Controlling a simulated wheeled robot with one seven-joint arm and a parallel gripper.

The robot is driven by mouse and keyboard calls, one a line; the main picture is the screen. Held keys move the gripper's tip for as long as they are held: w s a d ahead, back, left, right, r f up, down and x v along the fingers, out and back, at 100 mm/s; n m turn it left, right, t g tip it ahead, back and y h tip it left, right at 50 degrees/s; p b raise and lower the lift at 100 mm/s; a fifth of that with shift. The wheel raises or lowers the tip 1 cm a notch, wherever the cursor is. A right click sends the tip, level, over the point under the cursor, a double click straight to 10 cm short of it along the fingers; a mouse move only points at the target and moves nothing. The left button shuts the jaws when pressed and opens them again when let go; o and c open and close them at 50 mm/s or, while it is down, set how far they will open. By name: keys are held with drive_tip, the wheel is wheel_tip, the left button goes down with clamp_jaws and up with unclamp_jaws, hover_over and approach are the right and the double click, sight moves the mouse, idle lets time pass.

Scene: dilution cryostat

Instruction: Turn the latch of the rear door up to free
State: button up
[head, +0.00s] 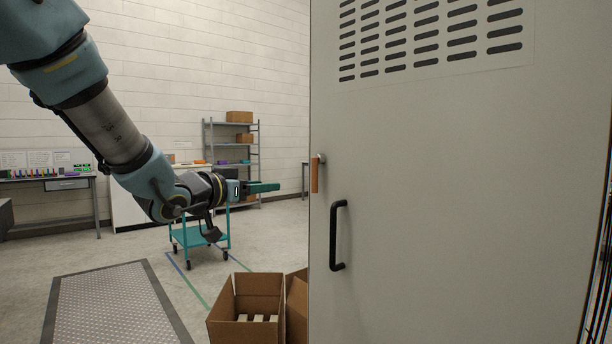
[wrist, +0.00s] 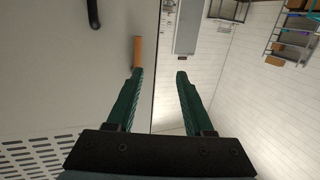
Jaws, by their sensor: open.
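The rear door (head: 450,180) is a large grey panel with vent slots at the top, filling the right of the head view. Its latch (head: 315,174) is a small orange bar hanging straight down from a round pivot near the door's left edge. In the wrist view the latch (wrist: 137,50) shows just beyond the tip of the left finger. My gripper (head: 278,187) is left of the latch in the head view, with a gap between them. In the wrist view my gripper (wrist: 160,75) has its two green fingers apart and nothing between them. Whether a finger touches the latch I cannot tell.
A black door handle (head: 336,236) is below and right of the latch. An open cardboard box (head: 235,325) stands on the floor by the door's lower left. A teal cart (head: 200,238) and a shelf rack (head: 232,140) stand behind.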

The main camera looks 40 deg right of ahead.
sight(313, 173)
drive_tip(key=shift+m+g+h, duration=0.6)
drive_tip(key=shift+m+g, duration=0.1)
drive_tip(key=shift+g, duration=0.2)
drive_tip(key=d+p, duration=0.1)
drive_tip(key=d, duration=0.3)
drive_tip(key=d+r+p, duration=0.1)
drive_tip(key=d, duration=0.4)
drive_tip(key=s+d+r+p, duration=0.1)
drive_tip(key=d, duration=0.3)
drive_tip(key=shift+d, duration=0.15)
clamp_jaws()
